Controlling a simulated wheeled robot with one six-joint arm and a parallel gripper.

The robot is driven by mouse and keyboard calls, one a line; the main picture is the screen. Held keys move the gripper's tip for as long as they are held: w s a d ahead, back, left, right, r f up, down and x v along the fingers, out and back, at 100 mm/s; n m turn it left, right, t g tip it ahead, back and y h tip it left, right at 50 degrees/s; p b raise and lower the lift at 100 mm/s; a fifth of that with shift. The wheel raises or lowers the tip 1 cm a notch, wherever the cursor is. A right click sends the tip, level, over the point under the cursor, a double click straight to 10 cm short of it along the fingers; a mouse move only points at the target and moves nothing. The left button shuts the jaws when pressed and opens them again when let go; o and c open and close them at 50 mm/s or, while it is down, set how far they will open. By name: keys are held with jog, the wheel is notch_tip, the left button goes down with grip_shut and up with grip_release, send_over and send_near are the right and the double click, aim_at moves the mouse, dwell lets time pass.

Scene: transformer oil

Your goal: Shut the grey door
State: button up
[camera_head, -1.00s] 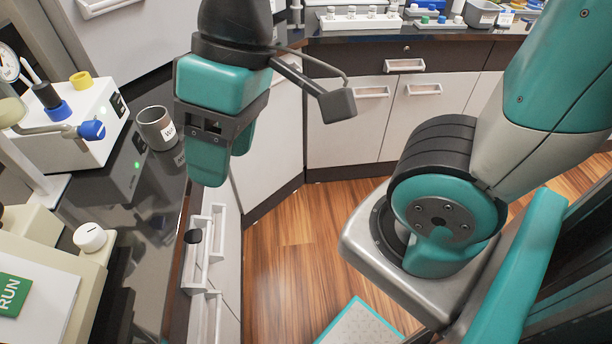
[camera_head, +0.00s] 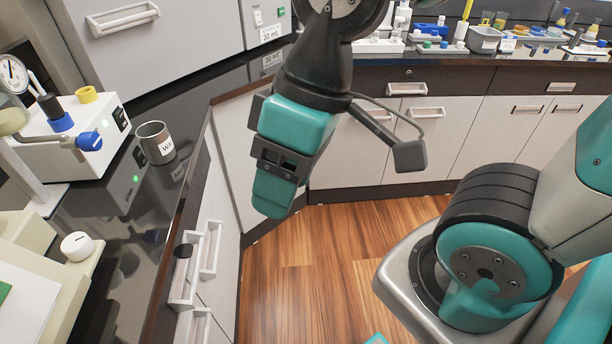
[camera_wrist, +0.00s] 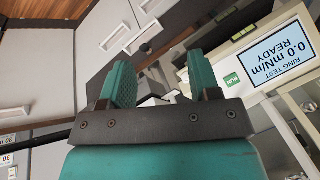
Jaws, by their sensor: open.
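A large grey panel with a white bar handle (camera_head: 122,18) fills the top left of the head view. It looks like the grey door (camera_head: 185,45), but its upper part is cut off and I cannot tell whether it stands ajar. My gripper (camera_head: 272,200) points down over the floor beside the left counter, to the right of and nearer than the grey panel, apart from it. In the wrist view my gripper (camera_wrist: 160,85) shows two teal fingers spread apart with nothing held between them.
The dark left counter holds a white device (camera_head: 75,135), a metal cup (camera_head: 155,143) and a cream instrument (camera_head: 45,240), whose screen (camera_wrist: 285,50) shows in the wrist view. White drawer handles (camera_head: 195,265) stick out below. The back counter carries bottles and trays. Wooden floor (camera_head: 310,255) is clear.

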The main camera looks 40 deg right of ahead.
jog(key=shift+a, duration=0.1)
grip_shut()
jog(key=w+a+r+t+y+p, duration=0.15)
jog(key=a+r+p, duration=0.3)
jog(key=r, duration=0.55)
jog(key=w+a+r+m+p, duration=0.1)
jog(key=w+a+r+p, duration=0.25)
jog(key=r+p, duration=0.45)
jog(key=w+a+r+t+y+p, duration=0.15)
jog(key=a+r+p, duration=0.3)
jog(key=r, duration=0.75)
jog(key=a+f+p, duration=0.4)
jog(key=a+f, duration=0.4)
jog(key=a, duration=0.2)
jog(key=shift+w+a+f+g, duration=0.25)
jog(key=shift+w+g, duration=0.15)
